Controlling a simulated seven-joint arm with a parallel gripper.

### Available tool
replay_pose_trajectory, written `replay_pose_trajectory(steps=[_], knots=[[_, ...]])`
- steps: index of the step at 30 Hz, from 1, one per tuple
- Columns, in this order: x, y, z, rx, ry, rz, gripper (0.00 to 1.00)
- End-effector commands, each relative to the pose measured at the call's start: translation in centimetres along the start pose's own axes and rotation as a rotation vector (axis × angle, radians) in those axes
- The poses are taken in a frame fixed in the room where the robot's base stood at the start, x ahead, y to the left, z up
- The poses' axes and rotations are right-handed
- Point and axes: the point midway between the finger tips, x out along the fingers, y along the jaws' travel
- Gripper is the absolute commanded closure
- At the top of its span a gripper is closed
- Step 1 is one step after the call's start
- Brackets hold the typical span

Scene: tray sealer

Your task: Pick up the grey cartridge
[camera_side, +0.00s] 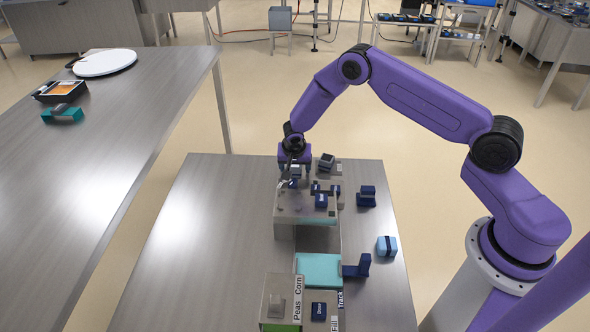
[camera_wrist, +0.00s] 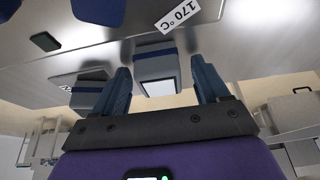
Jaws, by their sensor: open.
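In the wrist view a grey cartridge-like block (camera_wrist: 155,66) with a blue band and a pale end face sits between the two blue fingers of my gripper (camera_wrist: 160,68). The fingers are apart, one on each side of it, and a gap shows on both sides. In the side view my gripper (camera_side: 294,178) is low at the far left part of the grey machine (camera_side: 287,215) on the table. The block is mostly hidden there by the gripper.
A "170 °C" label (camera_wrist: 178,15) is close by. In the side view a dark-blue block (camera_side: 366,196) and a light-blue block (camera_side: 387,246) stand right of the machine. The table's left side is clear.

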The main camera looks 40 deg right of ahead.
Motion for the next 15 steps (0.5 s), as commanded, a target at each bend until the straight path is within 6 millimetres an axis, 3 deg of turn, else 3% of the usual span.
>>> replay_pose_trajectory(steps=[5,10,15], knots=[[-0.02,-0.01,0.0,-0.001,0.0,0.0,0.26],[-0.03,-0.01,0.01,-0.001,0.0,0.0,0.81],[-0.05,-0.02,-0.01,-0.001,0.0,0.0,0.84]])
